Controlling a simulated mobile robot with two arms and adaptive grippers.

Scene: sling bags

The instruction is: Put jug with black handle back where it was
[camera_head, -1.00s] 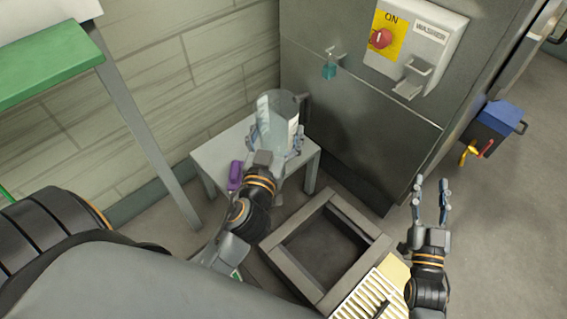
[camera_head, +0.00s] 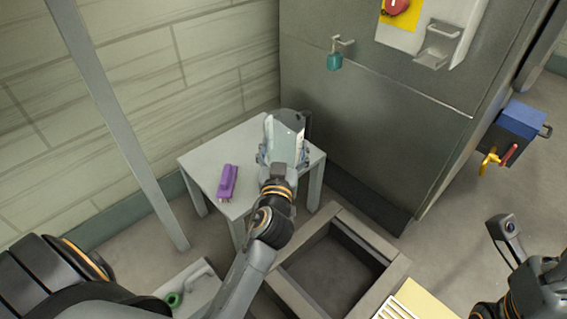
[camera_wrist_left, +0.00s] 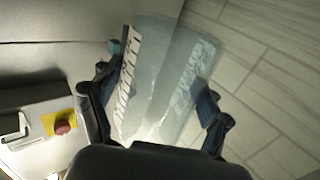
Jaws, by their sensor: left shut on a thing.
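The clear jug (camera_head: 284,132) is in my left gripper (camera_head: 278,152), over the right part of the small grey table (camera_head: 205,160). Its dark handle (camera_head: 306,122) shows on the right side, away from the fingers. In the left wrist view the jug (camera_wrist_left: 165,75) with its printed markings lies between the two fingers (camera_wrist_left: 155,100). I cannot tell whether its base touches the tabletop. My right gripper (camera_head: 508,232) is at the right edge of the head view, partly seen; its finger opening is unclear.
A purple object (camera_head: 228,182) lies on the table left of the jug. A grey cabinet (camera_head: 350,120) stands right behind the table, with a teal item (camera_head: 334,60) hanging on it. A square floor frame (camera_head: 395,272) is in front. The table's left part is clear.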

